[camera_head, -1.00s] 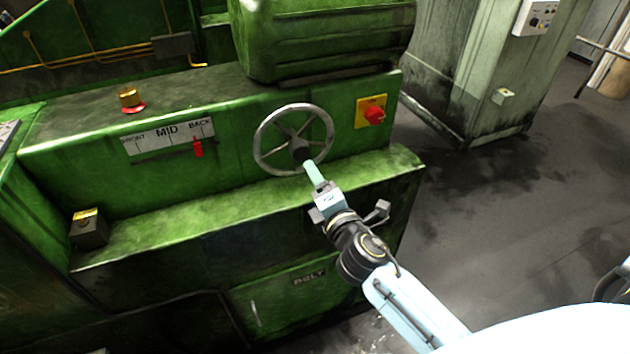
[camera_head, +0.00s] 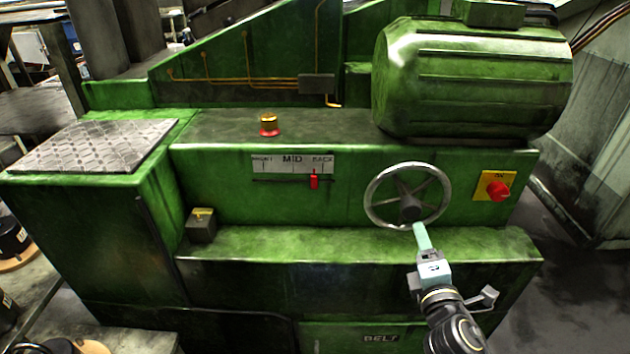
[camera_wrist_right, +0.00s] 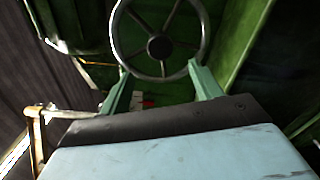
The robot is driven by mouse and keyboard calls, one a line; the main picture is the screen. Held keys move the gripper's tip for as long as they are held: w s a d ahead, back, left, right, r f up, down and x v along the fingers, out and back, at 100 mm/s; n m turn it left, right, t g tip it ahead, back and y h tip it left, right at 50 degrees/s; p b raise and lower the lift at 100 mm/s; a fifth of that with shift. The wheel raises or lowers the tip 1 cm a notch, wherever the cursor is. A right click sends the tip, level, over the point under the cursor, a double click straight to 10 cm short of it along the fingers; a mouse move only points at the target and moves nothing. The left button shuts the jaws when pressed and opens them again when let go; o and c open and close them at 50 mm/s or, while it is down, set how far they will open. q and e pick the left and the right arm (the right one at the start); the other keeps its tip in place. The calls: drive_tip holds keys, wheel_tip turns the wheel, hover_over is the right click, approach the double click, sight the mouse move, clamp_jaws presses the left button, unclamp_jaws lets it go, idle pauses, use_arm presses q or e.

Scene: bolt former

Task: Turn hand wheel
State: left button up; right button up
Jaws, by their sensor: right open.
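The hand wheel (camera_head: 372,207) is a grey metal ring with spokes and a dark hub, on the front face of the green machine (camera_head: 230,219). My right gripper (camera_head: 420,229) is just below and in front of the wheel's lower rim in the head view. In the right wrist view its two pale green fingers (camera_wrist_right: 160,82) are spread wide, with the wheel (camera_wrist_right: 158,77) ahead and its lower part between them. Nothing is held; I cannot tell whether a finger touches the rim. My left gripper is not in view.
A slider scale (camera_head: 292,164) with a red pointer (camera_head: 314,182) is left of the wheel. A red knob on a yellow plate (camera_head: 495,187) is right of it. A green ledge (camera_head: 330,245) juts out below the wheel. A small box (camera_head: 201,226) stands on the ledge's left end.

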sight(412, 214)
idle(0.4)
drive_tip(key=w+m+b, duration=0.2)
drive_tip(key=w+m, duration=0.2)
drive_tip(key=m, duration=0.4)
drive_tip(key=w+m+b, duration=0.3)
drive_tip(key=w+m, duration=0.1)
drive_tip(key=m, duration=0.4)
drive_tip(key=w+d+m+b, duration=0.1)
drive_tip(key=w+m+b, duration=0.2)
drive_tip(key=m, duration=0.5)
drive_tip(key=shift+w, duration=1.3)
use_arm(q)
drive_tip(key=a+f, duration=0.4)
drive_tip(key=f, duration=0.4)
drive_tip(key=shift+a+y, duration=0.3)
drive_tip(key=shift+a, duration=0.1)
use_arm(e)
drive_tip(key=shift+d, duration=0.1)
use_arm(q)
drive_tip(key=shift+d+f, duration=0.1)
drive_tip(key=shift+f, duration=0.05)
use_arm(e)
drive_tip(key=shift+c, duration=0.4)
